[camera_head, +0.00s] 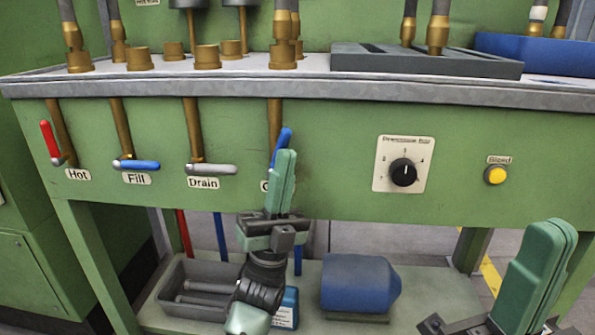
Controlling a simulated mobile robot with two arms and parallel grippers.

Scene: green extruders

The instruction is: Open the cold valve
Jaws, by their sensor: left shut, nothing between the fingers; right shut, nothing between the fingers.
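The cold valve's blue handle (284,137) is under a brass pipe (275,118) on the green panel front. It points steeply up, leaning right. Its lower part and most of its label, where only a "C" shows, are hidden by my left gripper (286,156). That gripper points up with its green fingers shut and empty, right at the handle; I cannot tell whether they touch. My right gripper (562,228) is at the lower right, shut and empty, away from the valves.
Left of it are the red Hot handle (49,139), upright, and the level blue Fill (138,165) and grey Drain (212,169) handles. A dial (403,172) and yellow Bleed button (496,175) are to the right. A grey bin (171,297) and blue object (357,285) sit below.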

